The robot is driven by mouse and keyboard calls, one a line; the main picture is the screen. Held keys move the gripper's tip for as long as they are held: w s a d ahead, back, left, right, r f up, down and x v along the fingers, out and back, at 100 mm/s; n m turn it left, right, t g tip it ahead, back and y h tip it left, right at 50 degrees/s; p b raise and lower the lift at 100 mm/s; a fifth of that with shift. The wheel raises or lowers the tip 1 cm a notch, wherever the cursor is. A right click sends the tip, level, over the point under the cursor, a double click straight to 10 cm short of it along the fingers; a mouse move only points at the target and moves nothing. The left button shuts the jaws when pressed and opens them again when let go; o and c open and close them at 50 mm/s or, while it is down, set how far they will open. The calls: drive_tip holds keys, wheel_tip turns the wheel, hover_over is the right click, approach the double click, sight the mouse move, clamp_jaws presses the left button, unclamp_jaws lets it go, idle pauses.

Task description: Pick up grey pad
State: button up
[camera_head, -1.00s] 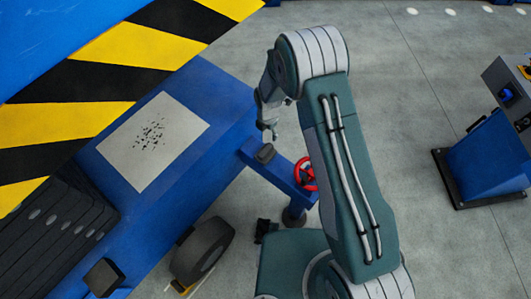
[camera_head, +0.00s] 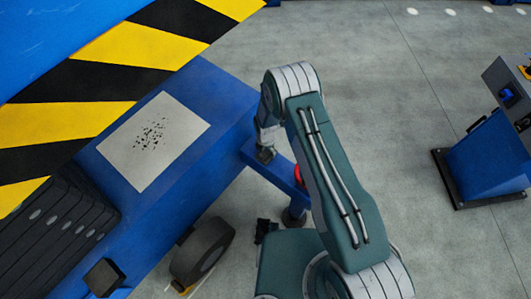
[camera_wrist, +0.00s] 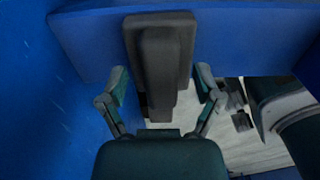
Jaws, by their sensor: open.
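The grey pad (camera_wrist: 160,50) is a dark grey block on a blue surface in the wrist view. My gripper (camera_wrist: 162,82) is open, with one finger on each side of the pad's lower part in the wrist view. Gaps show between the fingers and the pad. I cannot tell how far above it the fingers are. In the head view my gripper (camera_head: 268,138) is over the pad and partly hides it.
The blue bracket (camera_head: 284,182) carries a red wheel (camera_head: 299,174), mostly hidden by my arm. A big blue machine (camera_head: 215,100) with a pale plate (camera_head: 153,141) and a yellow-black striped edge (camera_head: 100,75) stands at left. A blue pedestal (camera_head: 485,160) stands at right.

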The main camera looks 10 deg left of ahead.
sight(265, 151)
drive_tip(key=shift+f, duration=0.1)
drive_tip(key=shift+c, duration=0.3)
clamp_jaws()
drive_tip(key=r, duration=0.4)
drive_tip(key=shift+s+a, duration=0.1)
drive_tip(key=shift+s, duration=0.2)
drive_tip(key=s+a+r, duration=0.3)
drive_tip(key=s+r, duration=0.6)
drive_tip(key=s, duration=0.4)
drive_tip(key=shift+a, duration=0.15)
